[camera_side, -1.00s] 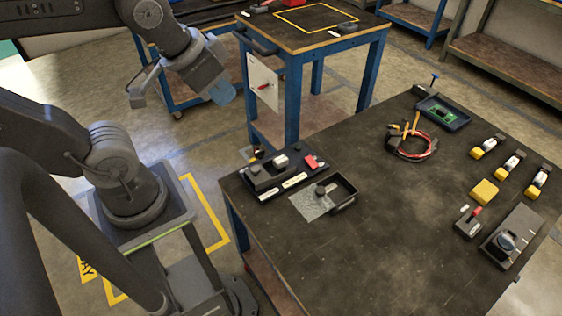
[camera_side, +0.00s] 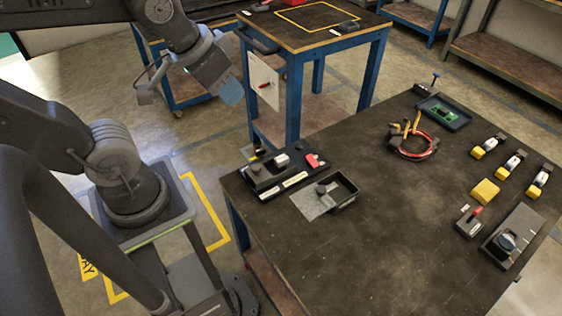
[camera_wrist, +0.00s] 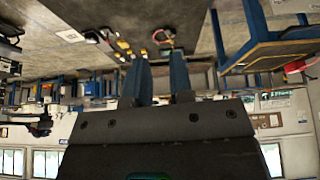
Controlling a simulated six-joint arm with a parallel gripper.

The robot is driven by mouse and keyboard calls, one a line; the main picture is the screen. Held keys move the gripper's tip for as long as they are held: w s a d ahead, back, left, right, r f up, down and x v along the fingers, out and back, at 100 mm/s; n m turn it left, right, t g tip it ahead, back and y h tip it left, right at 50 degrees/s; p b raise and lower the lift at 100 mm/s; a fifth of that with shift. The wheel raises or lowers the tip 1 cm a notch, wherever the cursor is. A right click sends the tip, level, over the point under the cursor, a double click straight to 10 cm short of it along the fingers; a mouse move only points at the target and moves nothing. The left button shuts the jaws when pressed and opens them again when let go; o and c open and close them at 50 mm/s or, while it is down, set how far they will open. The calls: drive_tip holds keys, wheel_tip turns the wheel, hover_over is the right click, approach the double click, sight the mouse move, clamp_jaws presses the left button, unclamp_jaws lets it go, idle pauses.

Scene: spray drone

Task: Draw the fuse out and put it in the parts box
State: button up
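My gripper (camera_side: 231,92) is up in the air left of the dark bench, well away from everything on it. In the wrist view its two blue fingers (camera_wrist: 160,72) are apart with nothing between them. A black unit (camera_side: 290,182) with a white block (camera_side: 282,160) and a red part (camera_side: 312,161) lies at the bench's left corner. I cannot tell which part of it is the fuse. A small open black box (camera_side: 345,200), likely the parts box, stands just right of it, beside a grey sheet (camera_side: 311,204). Its inside looks empty except for a dark knob at its left edge.
Pliers with a red cable (camera_side: 411,143), a tray with a green board (camera_side: 443,113), several yellow-and-white parts (camera_side: 512,163), a yellow block (camera_side: 485,191) and a grey device (camera_side: 508,238) lie farther right. The bench's middle is clear. A blue-legged table (camera_side: 310,28) stands behind.

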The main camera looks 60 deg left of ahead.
drive_tip(key=o, duration=0.7)
drive_tip(key=w+a+f+n, duration=0.1)
drive_tip(key=w, duration=0.2)
drive_tip(key=w+a+f+n+g, duration=0.1)
drive_tip(key=w+n, duration=0.1)
drive_tip(key=w, duration=0.1)
drive_tip(key=w+a+f+n, duration=0.1)
drive_tip(key=w+f+n, duration=0.1)
drive_tip(key=w, duration=0.1)
drive_tip(key=shift+g, duration=0.3)
drive_tip(key=shift+o, duration=1.3)
drive_tip(key=w+a+f+n+g, duration=0.1)
drive_tip(key=w+a+f+n, duration=0.2)
drive_tip(key=w+f, duration=0.3)
drive_tip(key=shift+w+a+f+n, duration=0.3)
drive_tip(key=shift+f+n, duration=0.25)
drive_tip(key=shift+n, duration=0.15)
drive_tip(key=n+g, duration=0.3)
drive_tip(key=n, duration=0.5)
hover_over(281, 158)
wheel_tip(281, 158, down, 20)
drive_tip(key=shift+d+f, duration=0.1)
drive_tip(key=shift+f, duration=0.45)
drive_tip(key=shift+f, duration=4.45)
